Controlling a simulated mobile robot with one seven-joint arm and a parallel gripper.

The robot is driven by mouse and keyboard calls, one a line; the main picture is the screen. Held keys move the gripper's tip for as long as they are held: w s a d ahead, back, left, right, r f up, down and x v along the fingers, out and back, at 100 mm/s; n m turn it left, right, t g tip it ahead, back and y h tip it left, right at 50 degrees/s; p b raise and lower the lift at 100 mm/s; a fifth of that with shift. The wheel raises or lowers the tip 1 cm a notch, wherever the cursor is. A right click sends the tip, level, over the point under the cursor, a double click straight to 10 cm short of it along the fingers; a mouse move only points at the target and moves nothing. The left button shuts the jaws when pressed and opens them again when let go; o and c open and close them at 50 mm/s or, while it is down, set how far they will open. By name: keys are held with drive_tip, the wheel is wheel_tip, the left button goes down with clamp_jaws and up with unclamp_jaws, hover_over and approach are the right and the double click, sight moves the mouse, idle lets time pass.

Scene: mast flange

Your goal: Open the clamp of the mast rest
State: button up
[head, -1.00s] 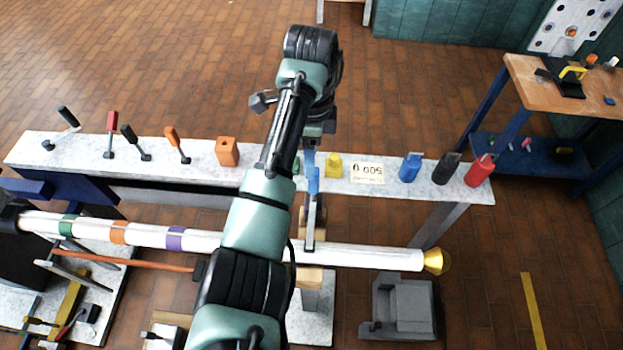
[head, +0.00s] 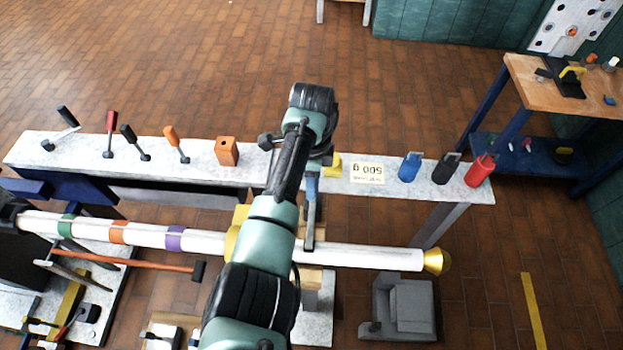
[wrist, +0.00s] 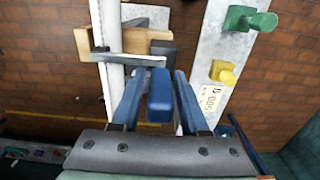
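The mast (head: 360,257) is a long white pole with coloured bands and a gold end, lying level. The mast rest's wooden block (head: 312,280) is under it. The clamp's grey arm (head: 309,232) lies across the top of the mast; it also shows in the wrist view (wrist: 125,57). The clamp's blue handle (wrist: 160,98) sits between the two blue fingers of my gripper (wrist: 158,76). Gaps show on both sides of the handle, so my gripper is open around it. In the head view my arm hides part of the rest and mast.
A grey block-like stand (head: 403,305) is on the floor at right. A wood-topped table (head: 565,90) stands far right.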

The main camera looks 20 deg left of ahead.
clamp_jaws()
idle(1.1)
